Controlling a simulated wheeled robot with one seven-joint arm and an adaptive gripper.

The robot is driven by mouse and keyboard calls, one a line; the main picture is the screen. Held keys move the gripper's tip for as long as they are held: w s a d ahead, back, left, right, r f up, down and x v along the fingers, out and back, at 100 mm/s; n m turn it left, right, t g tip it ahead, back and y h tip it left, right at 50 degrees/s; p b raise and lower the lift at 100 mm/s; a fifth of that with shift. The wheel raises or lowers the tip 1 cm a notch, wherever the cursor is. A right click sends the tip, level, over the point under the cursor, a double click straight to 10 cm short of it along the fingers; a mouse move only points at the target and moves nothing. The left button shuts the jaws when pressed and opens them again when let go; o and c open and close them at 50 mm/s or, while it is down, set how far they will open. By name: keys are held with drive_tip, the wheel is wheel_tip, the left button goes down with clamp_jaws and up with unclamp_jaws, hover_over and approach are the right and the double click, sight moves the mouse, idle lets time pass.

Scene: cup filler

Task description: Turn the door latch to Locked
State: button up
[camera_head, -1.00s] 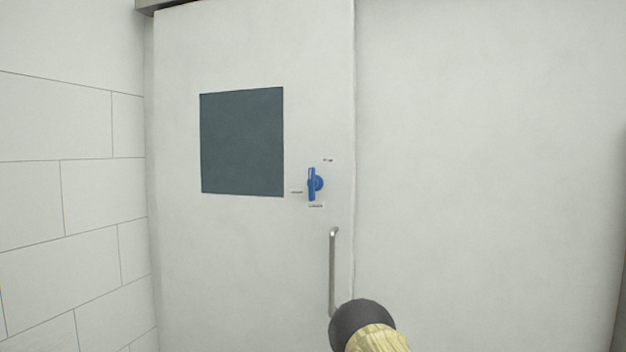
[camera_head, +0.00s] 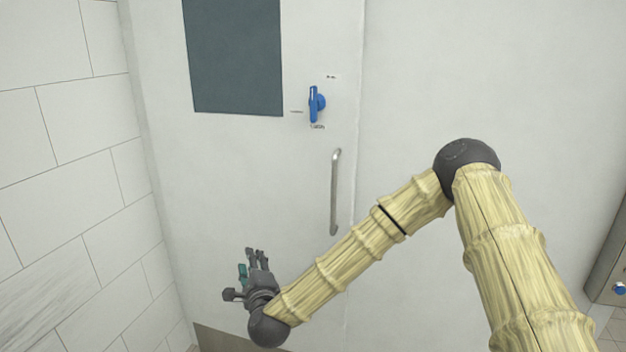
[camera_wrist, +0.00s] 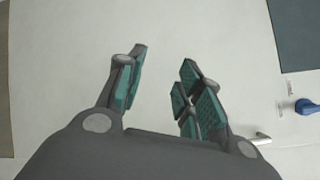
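The blue door latch (camera_head: 316,104) is on the white door (camera_head: 240,170), to the right of the dark window. Its handle stands upright. Small labels surround it, too small to read. In the wrist view the latch (camera_wrist: 306,107) shows at the right edge. My gripper (camera_head: 256,260) is low in front of the door, below and left of the latch and well apart from it. In the wrist view my gripper (camera_wrist: 165,82) has its teal-padded fingers spread, with nothing between them.
A vertical metal door handle (camera_head: 335,192) is below the latch, right of my gripper. A dark window (camera_head: 236,58) is in the door's upper part. A tiled wall (camera_head: 66,150) is at the left. A grey unit with a blue knob (camera_head: 619,289) stands at the lower right edge.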

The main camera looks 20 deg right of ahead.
drive_tip(key=w+d+r+m+t+h+p, duration=0.1)
drive_tip(key=w+d+r+m+h, duration=0.2)
drive_tip(key=r, duration=0.5)
drive_tip(key=w+d+r+m+t+h+p, duration=0.15)
drive_tip(key=r+m, duration=0.25)
drive_tip(key=r, duration=0.4)
drive_tip(key=m+g+h, duration=0.1)
drive_tip(key=m+h, duration=0.8)
drive_tip(key=m, duration=0.4)
approach(312, 101)
drive_tip(key=p+x, duration=0.5)
drive_tip(key=x, duration=0.4)
drive_tip(key=shift+w+d+r+p, duration=0.2)
drive_tip(key=shift+r+p, duration=0.05)
drive_tip(key=shift+p, duration=0.1)
drive_tip(key=shift+w+d+r, duration=0.15)
drive_tip(key=shift+w+d, duration=0.2)
drive_tip(key=shift+w, duration=0.2)
clamp_jaws()
